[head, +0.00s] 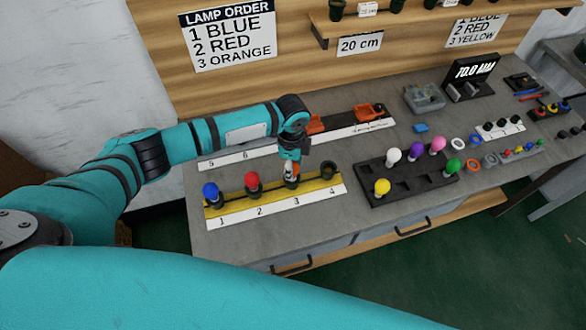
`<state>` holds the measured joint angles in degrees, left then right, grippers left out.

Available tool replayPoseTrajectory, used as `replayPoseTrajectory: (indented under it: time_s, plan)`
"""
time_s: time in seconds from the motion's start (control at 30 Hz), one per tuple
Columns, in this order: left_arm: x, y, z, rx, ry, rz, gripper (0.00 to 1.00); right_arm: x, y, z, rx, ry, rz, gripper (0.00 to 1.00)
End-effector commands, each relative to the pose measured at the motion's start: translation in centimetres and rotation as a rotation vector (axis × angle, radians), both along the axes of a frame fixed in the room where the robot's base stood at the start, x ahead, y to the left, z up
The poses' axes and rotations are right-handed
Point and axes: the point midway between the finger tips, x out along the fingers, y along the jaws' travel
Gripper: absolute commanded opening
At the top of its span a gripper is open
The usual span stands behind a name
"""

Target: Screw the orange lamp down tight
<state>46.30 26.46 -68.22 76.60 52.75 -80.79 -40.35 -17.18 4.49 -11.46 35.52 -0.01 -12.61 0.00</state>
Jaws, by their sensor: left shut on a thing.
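My left gripper (291,167) reaches down over position 3 of the yellow strip (235,201) and is shut on the orange lamp (291,170). Little of that lamp shows between the fingers; whether its base sits fully down in the socket cannot be seen. A blue lamp (211,192) stands upright at position 1 and a red lamp (252,181) at position 2. The black socket (328,168) at position 4 holds no lamp. My right gripper is not in view.
A dark tray (405,182) to the right holds white, purple, pink, green and yellow lamps. Behind the yellow strip lies another strip with orange parts (368,110). A sign (229,35) lists blue, red, orange. Bare grey bench lies in front of the strip.

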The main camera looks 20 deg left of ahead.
Motion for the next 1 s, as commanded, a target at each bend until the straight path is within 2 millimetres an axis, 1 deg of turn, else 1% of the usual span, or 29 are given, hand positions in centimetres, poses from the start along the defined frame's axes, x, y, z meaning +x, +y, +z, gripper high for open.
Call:
replayPoseTrajectory:
  time_s: [0.07,0.33,0.37,0.53,0.63,0.73,0.9,0.93,1.0]
  plan:
    - [0.01,0.01,-0.01,0.000,0.000,-0.031,0.15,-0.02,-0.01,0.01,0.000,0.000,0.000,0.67]
    - [0.02,0.02,-0.01,0.000,0.000,-0.046,0.15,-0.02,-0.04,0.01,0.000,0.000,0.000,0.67]
    - [0.02,0.03,-0.01,0.000,-0.001,-0.068,0.15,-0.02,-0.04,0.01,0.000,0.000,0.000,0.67]
    - [0.03,0.04,-0.06,0.000,-0.001,-0.301,0.15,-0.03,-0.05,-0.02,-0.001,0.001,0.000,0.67]
    - [0.03,0.05,-0.08,0.001,-0.001,-0.400,0.15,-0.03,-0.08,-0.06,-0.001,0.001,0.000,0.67]
    - [0.02,0.04,-0.07,0.000,-0.001,-0.433,0.15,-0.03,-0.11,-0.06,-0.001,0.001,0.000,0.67]
    - [0.01,0.03,-0.07,0.000,-0.001,-0.432,0.15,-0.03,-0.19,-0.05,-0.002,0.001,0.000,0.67]
    - [0.01,0.03,-0.07,0.000,-0.001,-0.431,0.44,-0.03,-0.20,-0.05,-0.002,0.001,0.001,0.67]
    - [0.00,0.03,-0.07,0.000,-0.001,-0.431,0.53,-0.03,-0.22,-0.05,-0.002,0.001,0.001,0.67]
